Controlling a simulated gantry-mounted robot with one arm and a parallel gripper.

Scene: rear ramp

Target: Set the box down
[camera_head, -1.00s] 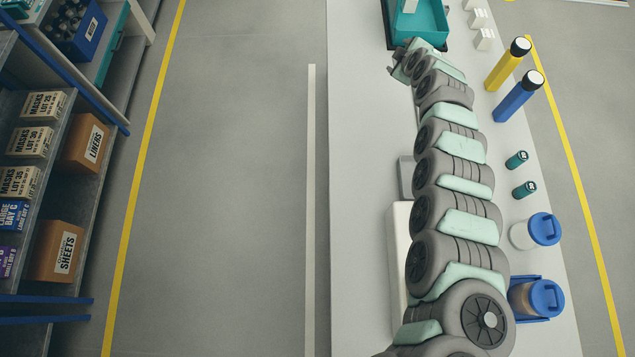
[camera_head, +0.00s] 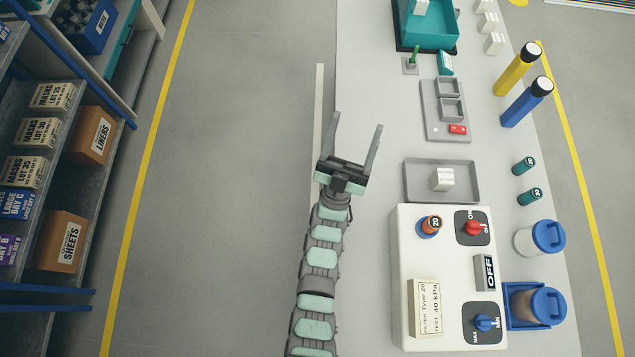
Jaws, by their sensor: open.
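My gripper (camera_head: 356,124) is open and empty. Its two fingers point up the picture, over the bench's left edge, and nothing is between them. A small white box (camera_head: 442,179) sits in the shallow grey tray (camera_head: 413,190) on the bench, to the right of and a little below my gripper. Another small white box (camera_head: 420,7) is in the teal bin (camera_head: 434,37) at the far end, cut by the frame edge. Several similar white boxes (camera_head: 494,44) stand in a line right of that bin. None touches my gripper.
A white machine (camera_head: 445,260) with red and blue knobs stands below the grey tray. A grey fixture (camera_head: 444,118) with a red button lies beyond it. Yellow (camera_head: 512,72) and blue (camera_head: 522,104) cylinders stand at right. Left floor is clear up to the shelves (camera_head: 106,170).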

